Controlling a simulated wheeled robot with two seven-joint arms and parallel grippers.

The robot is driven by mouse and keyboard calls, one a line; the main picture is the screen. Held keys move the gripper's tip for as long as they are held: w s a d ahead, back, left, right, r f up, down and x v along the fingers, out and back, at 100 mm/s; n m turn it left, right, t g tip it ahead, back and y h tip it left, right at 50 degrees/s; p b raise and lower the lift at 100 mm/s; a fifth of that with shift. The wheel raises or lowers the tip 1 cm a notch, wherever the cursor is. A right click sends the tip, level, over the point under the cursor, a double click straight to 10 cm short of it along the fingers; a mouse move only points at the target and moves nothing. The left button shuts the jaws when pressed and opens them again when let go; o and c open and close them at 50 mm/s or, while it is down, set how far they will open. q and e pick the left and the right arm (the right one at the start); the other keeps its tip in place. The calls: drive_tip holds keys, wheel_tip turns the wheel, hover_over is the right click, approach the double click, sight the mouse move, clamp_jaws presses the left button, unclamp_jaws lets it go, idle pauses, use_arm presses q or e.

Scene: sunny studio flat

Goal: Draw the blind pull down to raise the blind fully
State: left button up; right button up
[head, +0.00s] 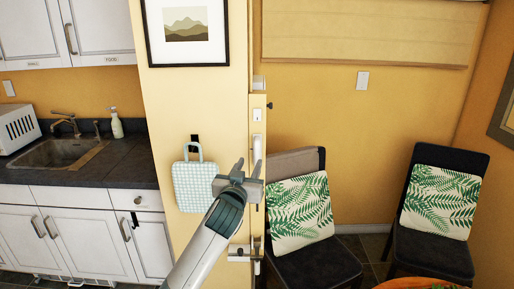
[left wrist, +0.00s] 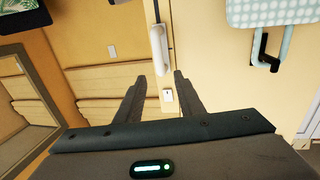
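The beige blind (head: 365,40) hangs across the upper right of the head view, its lower edge above the wall switch. It also shows at the left of the left wrist view (left wrist: 95,83). A white, handle-shaped piece (head: 257,145) is on the narrow upright strip left of the chairs; it also shows in the left wrist view (left wrist: 157,42). I cannot tell whether it is the blind pull. My left gripper (head: 248,166) is open and empty, with its fingers apart (left wrist: 159,76) and the white piece beyond them. My right gripper is not in view.
A checked bag (head: 186,187) hangs on the wall left of my left gripper. Two dark chairs with leaf cushions stand at right, the nearer (head: 300,205) close to the gripper. A sink counter (head: 100,168) is at left, and an orange table edge (head: 400,284) at the bottom.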

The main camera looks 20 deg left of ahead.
sight(256, 151)
use_arm(q)
drive_tip(key=w+p, duration=0.1)
drive_tip(key=w, duration=0.2)
drive_tip(key=w+p, duration=0.1)
drive_tip(key=w, duration=0.3)
drive_tip(key=w+a+p, duration=0.1)
drive_tip(key=w, duration=0.3)
clamp_jaws()
